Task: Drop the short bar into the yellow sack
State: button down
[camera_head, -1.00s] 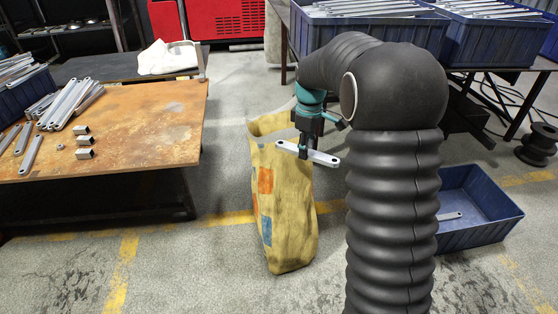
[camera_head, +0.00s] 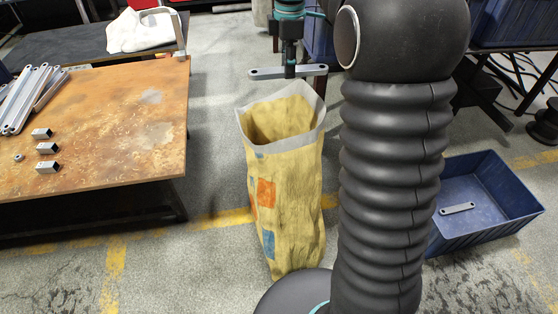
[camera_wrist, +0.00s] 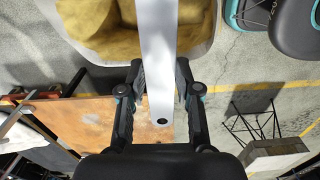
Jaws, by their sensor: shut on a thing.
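My gripper (camera_head: 290,70) is shut on a flat grey metal bar (camera_head: 262,74) with a hole near each end. It holds the bar level, near its middle. The yellow sack (camera_head: 290,190) stands upright on the floor with its mouth open. In the head view the bar shows just above the far rim of the sack, apart from it. In the wrist view the bar (camera_wrist: 158,40) runs up between my fingers, and the sack (camera_wrist: 110,45) shows behind it at the top. The sack's bottom inside is hidden.
A rusty table (camera_head: 120,120) at left carries several bars (camera_head: 28,95) and small square tube pieces (camera_head: 46,148). A blue bin (camera_head: 480,238) on the floor at right holds one small bar (camera_head: 457,209). A white cloth (camera_head: 140,30) lies on the dark table behind.

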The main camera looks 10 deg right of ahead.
notch_tip(320, 180, down, 6)
jog(key=b, duration=0.5)
jog(key=shift+r, duration=0.15)
jog(key=c, duration=0.7)
grip_release()
notch_tip(320, 180, up, 12)
